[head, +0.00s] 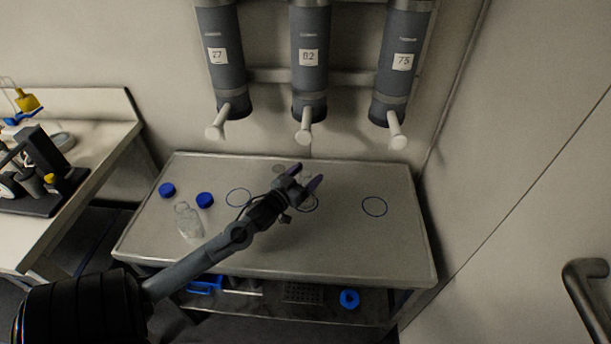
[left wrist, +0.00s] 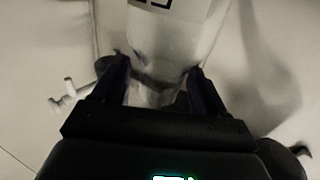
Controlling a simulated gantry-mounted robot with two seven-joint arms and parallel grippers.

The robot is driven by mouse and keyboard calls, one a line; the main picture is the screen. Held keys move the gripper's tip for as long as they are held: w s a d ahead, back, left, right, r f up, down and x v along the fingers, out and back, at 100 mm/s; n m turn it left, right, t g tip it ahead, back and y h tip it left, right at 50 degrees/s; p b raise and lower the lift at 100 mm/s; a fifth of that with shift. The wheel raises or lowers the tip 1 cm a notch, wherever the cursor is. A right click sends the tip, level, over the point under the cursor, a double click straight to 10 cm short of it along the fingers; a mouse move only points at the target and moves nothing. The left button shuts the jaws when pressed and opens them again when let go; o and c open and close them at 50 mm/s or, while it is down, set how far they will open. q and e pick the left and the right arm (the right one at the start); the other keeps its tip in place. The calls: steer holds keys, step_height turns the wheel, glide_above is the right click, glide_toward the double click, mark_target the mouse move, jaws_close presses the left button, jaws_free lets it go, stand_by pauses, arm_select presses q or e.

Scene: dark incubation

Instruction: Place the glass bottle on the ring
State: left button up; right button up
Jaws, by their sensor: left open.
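A clear glass bottle (head: 188,222) stands on the left part of the grey table in the head view. My left gripper (head: 303,183) is open above the middle ring. Faint clear glass shows around its fingers, perhaps another bottle. In the left wrist view, a pale, glassy shape (left wrist: 155,95) lies between or beyond the open fingers; I cannot tell whether they touch it. My right gripper is not in view.
Three dispensers hang above the table, numbered 77 (head: 218,60), 62 (head: 309,60) and 75 (head: 401,65). Two blue caps (head: 167,190) (head: 205,200) lie at the table's left. A lower shelf (head: 270,305) holds blue items.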

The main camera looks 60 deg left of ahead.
arm_select(q)
steer(key=v, duration=1.2)
steer(key=shift+r, duration=0.1)
